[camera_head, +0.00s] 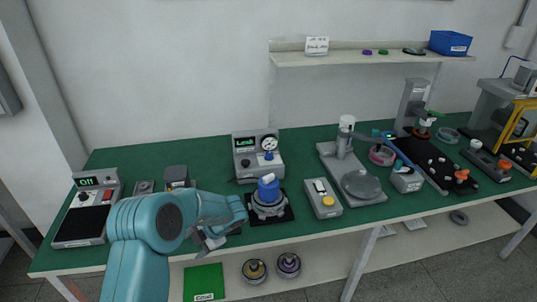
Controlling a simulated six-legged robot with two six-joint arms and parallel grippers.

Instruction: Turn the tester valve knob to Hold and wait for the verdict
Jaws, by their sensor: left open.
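The tester (258,167) is a grey box at the back of the green table, left of centre. Its small green display (244,142) seems to read "Leak". A round white gauge (269,142) sits on its upper right. A small blue knob (269,156) shows below the gauge; its setting is too small to read. In front of the tester, a grey hub motor with a blue top (268,196) stands on a black base. My left gripper (208,244) is open and empty near the table's front edge, left of the hub motor and apart from the tester. My right gripper is out of view.
A device with a green display (87,207) stands at the far left. A green mat (204,281) lies below on the lower shelf.

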